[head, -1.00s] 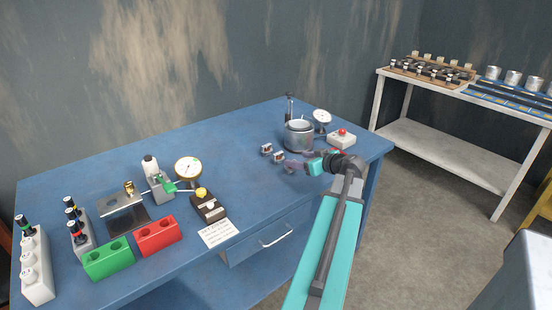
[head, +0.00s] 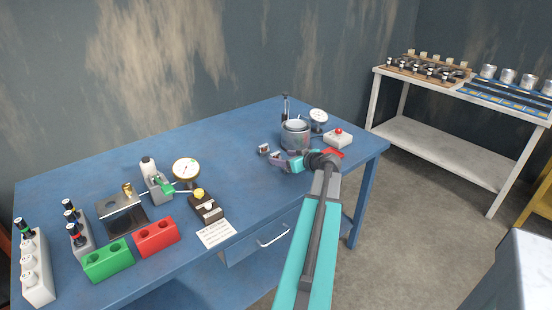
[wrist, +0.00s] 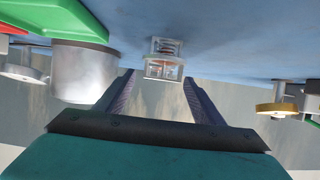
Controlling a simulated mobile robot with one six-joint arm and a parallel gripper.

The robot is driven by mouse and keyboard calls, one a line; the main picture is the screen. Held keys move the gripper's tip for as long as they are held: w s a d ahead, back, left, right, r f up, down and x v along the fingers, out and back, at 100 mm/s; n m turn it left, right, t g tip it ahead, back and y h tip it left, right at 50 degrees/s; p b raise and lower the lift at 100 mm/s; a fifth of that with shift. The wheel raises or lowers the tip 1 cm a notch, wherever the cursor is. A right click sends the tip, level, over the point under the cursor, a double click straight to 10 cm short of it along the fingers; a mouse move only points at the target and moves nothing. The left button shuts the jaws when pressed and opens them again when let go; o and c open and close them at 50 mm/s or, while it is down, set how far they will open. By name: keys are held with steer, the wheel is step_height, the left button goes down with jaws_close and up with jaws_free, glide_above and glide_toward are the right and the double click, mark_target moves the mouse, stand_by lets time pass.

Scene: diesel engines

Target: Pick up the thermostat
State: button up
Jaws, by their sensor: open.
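A small metal thermostat with a copper-coloured spring (wrist: 164,60) shows in the wrist view, just beyond and between the two fingertips. In the head view, two small grey and reddish parts stand close together on the blue bench, a farther one (head: 263,149) and a nearer one (head: 276,155) beside my fingers. I cannot tell for certain which is the one in the wrist view. My gripper (wrist: 158,80) is open, with nothing between its fingers. In the head view my gripper (head: 284,160) is low over the bench, partly hidden by its own wrist.
A metal pot (head: 295,134) stands close behind my gripper; it also shows in the wrist view (wrist: 85,72). A white box with a red button (head: 338,138) and a round gauge (head: 318,116) are near it. The bench middle (head: 228,150) is clear.

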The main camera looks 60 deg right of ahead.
mark_target(276, 157)
steer(key=shift+w+d+f, duration=0.1)
steer(key=shift+w+f, duration=0.05)
steer(key=shift+w, duration=0.15)
steer(key=shift+w, duration=0.1)
steer(key=shift+p+x, duration=1.05)
steer(key=shift+x, duration=1.45)
steer(key=shift+f, duration=0.15)
steer(key=c, duration=1.1)
